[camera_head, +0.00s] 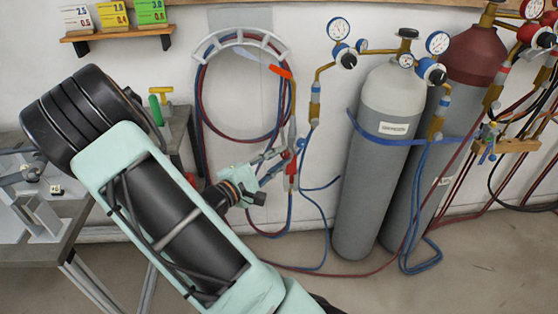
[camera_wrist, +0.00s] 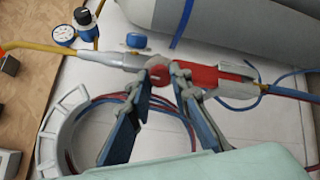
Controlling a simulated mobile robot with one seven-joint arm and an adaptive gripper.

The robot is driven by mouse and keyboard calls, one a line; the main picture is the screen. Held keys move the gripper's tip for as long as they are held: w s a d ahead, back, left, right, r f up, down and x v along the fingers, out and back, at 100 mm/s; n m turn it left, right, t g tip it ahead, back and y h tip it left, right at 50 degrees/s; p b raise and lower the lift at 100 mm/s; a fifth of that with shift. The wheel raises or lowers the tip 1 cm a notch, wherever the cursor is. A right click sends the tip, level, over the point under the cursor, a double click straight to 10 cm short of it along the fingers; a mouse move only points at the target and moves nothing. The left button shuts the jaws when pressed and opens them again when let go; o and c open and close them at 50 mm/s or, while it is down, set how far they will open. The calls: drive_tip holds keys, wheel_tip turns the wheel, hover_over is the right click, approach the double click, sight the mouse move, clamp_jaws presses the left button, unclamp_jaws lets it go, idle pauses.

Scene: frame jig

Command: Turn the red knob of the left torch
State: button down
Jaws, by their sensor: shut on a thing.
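The left torch (camera_head: 291,172) hangs upright near the wall, left of the gas cylinders, with a red body and a metal neck. In the wrist view the torch (camera_wrist: 215,76) lies across the picture, its brass tube (camera_wrist: 30,46) to the left and hoses to the right. My gripper (camera_head: 283,152) reaches it from the left. In the wrist view my gripper's (camera_wrist: 163,73) two fingertips stand on either side of the red knob (camera_wrist: 160,76) and close on it. The fingers partly hide the knob, and its turn angle cannot be told.
Close to the right are a grey cylinder (camera_head: 370,170) and a maroon-topped cylinder (camera_head: 475,60) with gauges. Hoses coil on a wall hanger (camera_head: 240,42) and trail below the torch. Another torch (camera_head: 487,140) is at a wooden holder (camera_head: 515,146). A workbench (camera_head: 45,225) stands left.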

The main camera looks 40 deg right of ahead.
idle(0.3)
drive_tip(key=c, duration=1.8)
unclamp_jaws()
drive_tip(key=shift+o, duration=0.2)
drive_tip(key=v, duration=1.2)
